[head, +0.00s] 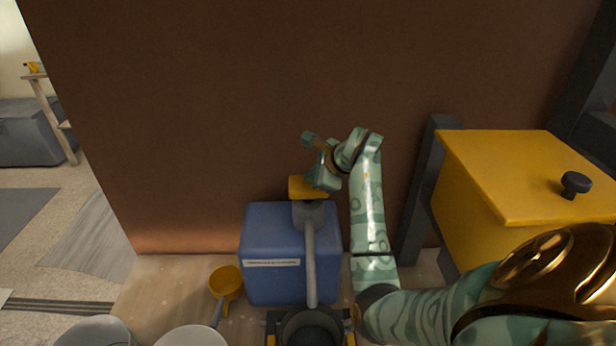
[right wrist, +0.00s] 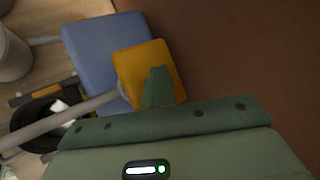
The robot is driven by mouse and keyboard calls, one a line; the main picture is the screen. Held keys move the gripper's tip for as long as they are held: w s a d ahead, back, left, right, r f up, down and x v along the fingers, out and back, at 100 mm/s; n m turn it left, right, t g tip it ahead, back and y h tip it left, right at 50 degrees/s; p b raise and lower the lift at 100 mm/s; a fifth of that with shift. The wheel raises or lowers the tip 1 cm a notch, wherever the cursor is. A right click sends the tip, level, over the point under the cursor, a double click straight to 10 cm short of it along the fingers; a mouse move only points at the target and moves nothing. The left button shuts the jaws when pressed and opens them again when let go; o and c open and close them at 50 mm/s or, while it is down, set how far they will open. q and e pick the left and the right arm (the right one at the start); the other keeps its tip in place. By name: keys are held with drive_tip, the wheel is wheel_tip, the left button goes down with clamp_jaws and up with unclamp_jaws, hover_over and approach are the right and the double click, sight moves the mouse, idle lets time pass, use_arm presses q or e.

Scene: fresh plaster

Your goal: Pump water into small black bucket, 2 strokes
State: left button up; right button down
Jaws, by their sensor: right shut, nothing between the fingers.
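A blue water container (head: 262,225) with a white label stands against the brown wall. On its top is a yellow pump head (head: 298,188) with a grey spout (head: 311,265) running down toward the small black bucket (head: 310,328). The bucket also shows in the right wrist view (right wrist: 38,118), with a pale patch inside. My right gripper (head: 322,178) is shut and empty, with its fingertips at the pump head, partly covering its right side. In the right wrist view the fingers overlap the yellow head (right wrist: 143,60); I cannot tell whether they touch. My left gripper is out of view.
A yellow ladle-like scoop (head: 226,282) lies left of the container. Pale buckets (head: 192,337) stand at the lower left. A yellow box (head: 520,175) with a black knob stands at the right. The wall rises close behind the container.

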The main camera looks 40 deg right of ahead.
drive_tip(key=shift+f+b, duration=0.8)
drive_tip(key=shift+f, duration=0.4)
idle(0.5)
drive_tip(key=shift+r, duration=0.1)
drive_tip(key=shift+r+p, duration=1.95)
drive_tip(key=shift+r, duration=0.85)
wheel_tip(320, 180, up, 5)
drive_tip(key=p, duration=0.3)
drive_tip(key=shift+p, duration=0.3)
drive_tip(key=shift+f, duration=0.15)
